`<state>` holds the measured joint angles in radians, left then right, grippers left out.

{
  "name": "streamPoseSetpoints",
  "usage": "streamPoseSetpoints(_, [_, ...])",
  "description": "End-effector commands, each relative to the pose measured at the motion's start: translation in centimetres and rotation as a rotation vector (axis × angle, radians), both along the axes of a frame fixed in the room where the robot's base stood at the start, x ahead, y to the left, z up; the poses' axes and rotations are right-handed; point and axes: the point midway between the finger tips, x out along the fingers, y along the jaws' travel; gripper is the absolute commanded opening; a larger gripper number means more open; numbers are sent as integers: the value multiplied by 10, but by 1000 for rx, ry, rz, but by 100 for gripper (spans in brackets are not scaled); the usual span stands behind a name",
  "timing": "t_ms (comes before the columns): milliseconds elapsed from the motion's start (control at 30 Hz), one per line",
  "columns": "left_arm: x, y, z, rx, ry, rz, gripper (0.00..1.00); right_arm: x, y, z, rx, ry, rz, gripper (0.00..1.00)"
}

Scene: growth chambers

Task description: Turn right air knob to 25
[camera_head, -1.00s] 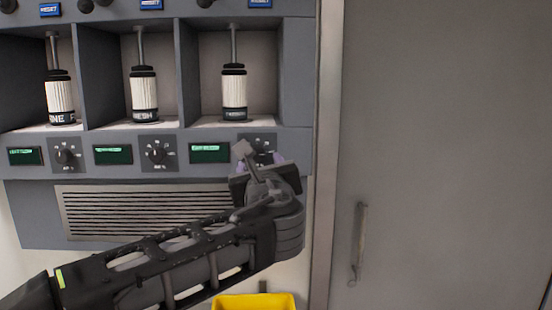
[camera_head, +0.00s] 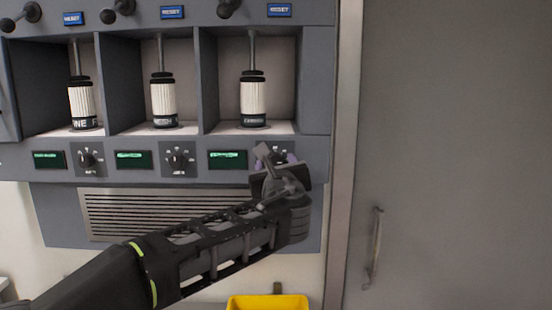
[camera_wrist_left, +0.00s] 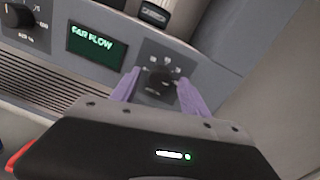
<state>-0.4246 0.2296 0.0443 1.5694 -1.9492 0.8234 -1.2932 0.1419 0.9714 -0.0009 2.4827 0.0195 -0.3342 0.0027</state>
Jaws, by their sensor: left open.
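The right air knob (camera_wrist_left: 161,82) is a dark round dial on a grey plate with white marks. In the left wrist view it sits between the two purple fingers of my left gripper (camera_wrist_left: 156,92). The fingers are apart, one on each side of the knob; I cannot tell whether they touch it. In the head view my left gripper (camera_head: 279,160) is at the rightmost dial, and the wrist hides most of that knob. A green-lit display (camera_wrist_left: 96,45) left of the knob reads like "FAR FLOW". My right gripper is not in view.
Two other knobs (camera_head: 88,160) (camera_head: 178,160) with displays sit along the panel to the left. White cylinders (camera_head: 253,98) stand in the bays above. A vent grille (camera_head: 160,217) and a yellow bin (camera_head: 267,303) are below. A grey door (camera_head: 450,150) is at the right.

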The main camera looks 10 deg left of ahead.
Motion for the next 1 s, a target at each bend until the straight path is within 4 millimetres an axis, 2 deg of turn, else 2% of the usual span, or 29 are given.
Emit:
streamPoseSetpoints(333, [4,1,0,-1,0,-1,52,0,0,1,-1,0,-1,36])
streamPoseSetpoints(900, [4,1,0,-1,0,-1,6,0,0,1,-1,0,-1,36])
streamPoseSetpoints(1000, [4,1,0,-1,0,-1,0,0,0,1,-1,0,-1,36])
